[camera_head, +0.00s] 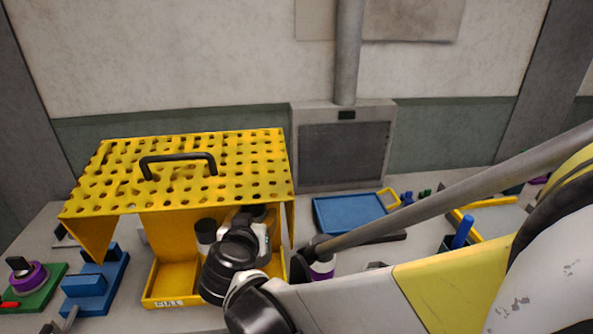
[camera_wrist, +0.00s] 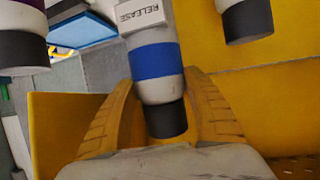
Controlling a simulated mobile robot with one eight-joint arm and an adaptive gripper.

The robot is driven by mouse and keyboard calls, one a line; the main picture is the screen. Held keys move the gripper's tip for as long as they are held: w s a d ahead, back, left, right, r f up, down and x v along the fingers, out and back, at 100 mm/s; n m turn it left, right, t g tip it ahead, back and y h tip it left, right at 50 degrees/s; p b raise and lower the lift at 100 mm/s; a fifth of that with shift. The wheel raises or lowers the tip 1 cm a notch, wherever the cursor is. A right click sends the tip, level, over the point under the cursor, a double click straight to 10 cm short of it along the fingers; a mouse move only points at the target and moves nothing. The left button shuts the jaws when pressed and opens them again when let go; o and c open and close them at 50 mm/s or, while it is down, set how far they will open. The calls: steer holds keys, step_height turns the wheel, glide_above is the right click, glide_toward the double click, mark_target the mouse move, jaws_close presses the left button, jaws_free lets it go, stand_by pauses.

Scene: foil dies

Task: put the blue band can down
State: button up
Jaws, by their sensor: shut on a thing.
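The blue band can (camera_wrist: 155,62) is white, with a blue band, a dark end and a RELEASE label. My gripper (camera_wrist: 160,80) is shut on it, with one yellow finger on each side, in the wrist view. In the head view my wrist reaches under the yellow perforated cover (camera_head: 118,185), above the yellow tray (camera_head: 165,303); the fingers and the held can are not clear there. Whether the can's base touches the tray floor cannot be told.
Another black-capped can (camera_head: 205,236) stands in the tray, left of my wrist; a black-ended can (camera_wrist: 245,20) shows in the wrist view. A purple band can (camera_head: 322,268) stands right of the tray. A blue tray (camera_head: 350,214) lies behind. The cover's handle (camera_head: 178,160) is on top.

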mark_target(262, 261)
step_height(262, 261, down, 10)
steer(key=b, duration=0.4)
steer(key=shift+s, duration=0.1)
steer(key=o, duration=1.4)
